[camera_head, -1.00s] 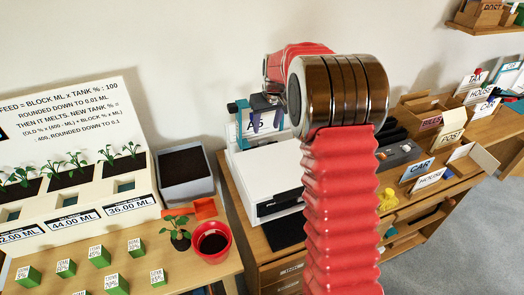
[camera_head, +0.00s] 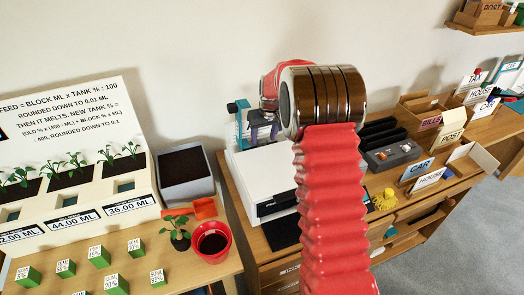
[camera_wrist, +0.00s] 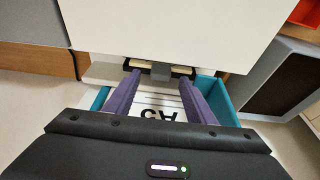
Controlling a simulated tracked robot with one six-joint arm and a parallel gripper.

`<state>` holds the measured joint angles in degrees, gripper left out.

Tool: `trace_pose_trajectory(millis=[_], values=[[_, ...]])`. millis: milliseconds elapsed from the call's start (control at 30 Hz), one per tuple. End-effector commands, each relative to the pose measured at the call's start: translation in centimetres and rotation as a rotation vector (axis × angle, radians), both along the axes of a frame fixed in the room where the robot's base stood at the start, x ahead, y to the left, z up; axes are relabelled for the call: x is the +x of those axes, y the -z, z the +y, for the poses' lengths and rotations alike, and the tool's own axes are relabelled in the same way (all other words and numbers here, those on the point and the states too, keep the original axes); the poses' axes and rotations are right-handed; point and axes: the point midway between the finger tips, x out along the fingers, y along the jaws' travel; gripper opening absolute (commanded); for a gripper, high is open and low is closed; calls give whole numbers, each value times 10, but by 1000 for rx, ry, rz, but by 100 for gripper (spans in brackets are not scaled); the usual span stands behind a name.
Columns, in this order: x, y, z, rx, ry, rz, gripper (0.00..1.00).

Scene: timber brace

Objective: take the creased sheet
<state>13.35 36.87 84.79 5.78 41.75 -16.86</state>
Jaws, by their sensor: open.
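A white printer (camera_head: 262,170) stands on the wooden desk, with an upright rear paper feed (camera_head: 238,118) between teal guides. In the wrist view, a white surface with dark lettering (camera_wrist: 160,114) lies between the teal guides (camera_wrist: 216,97). I cannot make out a crease on it or tell which sheet is the creased one. My gripper (camera_wrist: 160,80) is open, its two purple fingers apart above the feed. The fingertips are near a dark slot with cream strips (camera_wrist: 128,67) and a grey part (camera_wrist: 160,72). The gripper also shows in the head view (camera_head: 262,130), partly hidden behind my arm.
A grey planter (camera_head: 186,175) and a red pot (camera_head: 212,241) stand left of the printer. Right of it are a dark tray (camera_head: 392,155), a yellow duck (camera_head: 385,199) and labelled boxes (camera_head: 452,135). The wall is close behind the feed.

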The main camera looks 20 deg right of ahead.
Motion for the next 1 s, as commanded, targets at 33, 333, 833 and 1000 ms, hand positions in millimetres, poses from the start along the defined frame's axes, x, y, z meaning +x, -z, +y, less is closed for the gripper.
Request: trace_pose_trajectory(millis=[33, 333, 833, 1000], values=[[1, 8, 1, 1, 0, 2, 50], [9, 29, 1, 0, 0, -1, 50], [9, 29, 2, 0, -1, -1, 49], [9, 29, 2, 0, -1, -1, 37]])
